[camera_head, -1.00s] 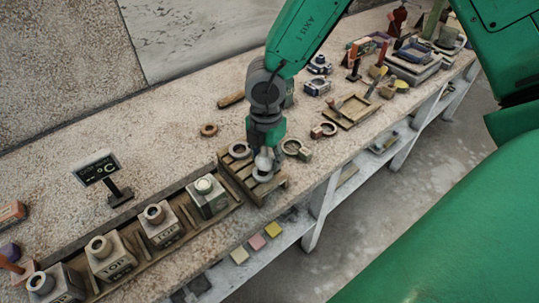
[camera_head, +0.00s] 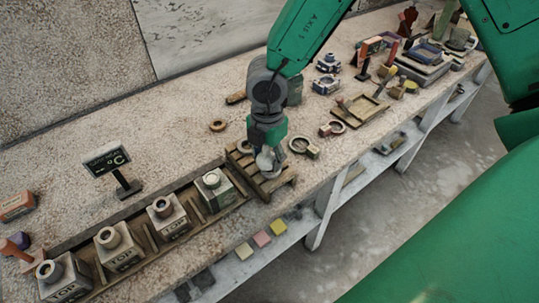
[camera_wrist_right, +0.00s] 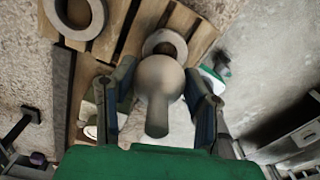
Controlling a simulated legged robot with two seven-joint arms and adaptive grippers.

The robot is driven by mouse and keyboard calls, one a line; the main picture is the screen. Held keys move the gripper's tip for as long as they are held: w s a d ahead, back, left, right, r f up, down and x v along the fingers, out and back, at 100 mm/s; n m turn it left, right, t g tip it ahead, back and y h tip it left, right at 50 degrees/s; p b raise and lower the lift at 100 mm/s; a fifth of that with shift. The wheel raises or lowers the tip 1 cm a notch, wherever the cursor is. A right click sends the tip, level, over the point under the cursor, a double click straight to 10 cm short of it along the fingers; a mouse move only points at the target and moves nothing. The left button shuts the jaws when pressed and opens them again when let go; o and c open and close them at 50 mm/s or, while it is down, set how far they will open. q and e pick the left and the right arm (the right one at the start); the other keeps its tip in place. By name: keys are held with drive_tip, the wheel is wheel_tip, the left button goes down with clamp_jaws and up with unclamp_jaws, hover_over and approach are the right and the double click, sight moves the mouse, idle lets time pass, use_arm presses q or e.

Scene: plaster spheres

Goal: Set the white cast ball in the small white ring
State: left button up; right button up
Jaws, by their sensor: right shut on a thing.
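The white cast ball (camera_wrist_right: 160,78), a pale sphere with a short stem, is between the two fingers of my right gripper (camera_wrist_right: 163,95), which is shut on it. In the head view the ball (camera_head: 265,160) hangs below my right gripper (camera_head: 266,151), over the wooden pallet. One pale ring (camera_head: 270,173) lies on the pallet close under the ball; in the wrist view this ring (camera_wrist_right: 181,42) is partly hidden behind the ball and looks smaller. Another ring (camera_wrist_right: 74,30) lies to its left on the pallet. Whether ball and ring touch is unclear. My left gripper is not in view.
The pallet (camera_head: 287,181) sits at the table's front edge. Left of it, several white blocks with round necks (camera_head: 167,218) stand in a tray. A sign (camera_head: 107,160) stands behind them. A dark ring with a block (camera_head: 303,147) lies just right of the pallet.

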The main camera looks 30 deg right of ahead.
drive_tip(key=shift+a, duration=0.5)
drive_tip(key=shift+a+f, duration=0.1)
drive_tip(key=shift+f, duration=0.1)
drive_tip(key=shift+d+f+b, duration=0.45)
drive_tip(key=shift+d+b, duration=0.05)
drive_tip(key=shift+d, duration=0.2)
drive_tip(key=o, duration=1.2)
drive_tip(key=shift+o, duration=0.2)
drive_tip(key=shift+a+r, duration=0.15)
drive_tip(key=shift+a, duration=0.4)
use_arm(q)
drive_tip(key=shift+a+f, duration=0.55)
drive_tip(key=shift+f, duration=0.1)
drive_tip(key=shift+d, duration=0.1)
use_arm(e)
drive_tip(key=shift+d, duration=0.1)
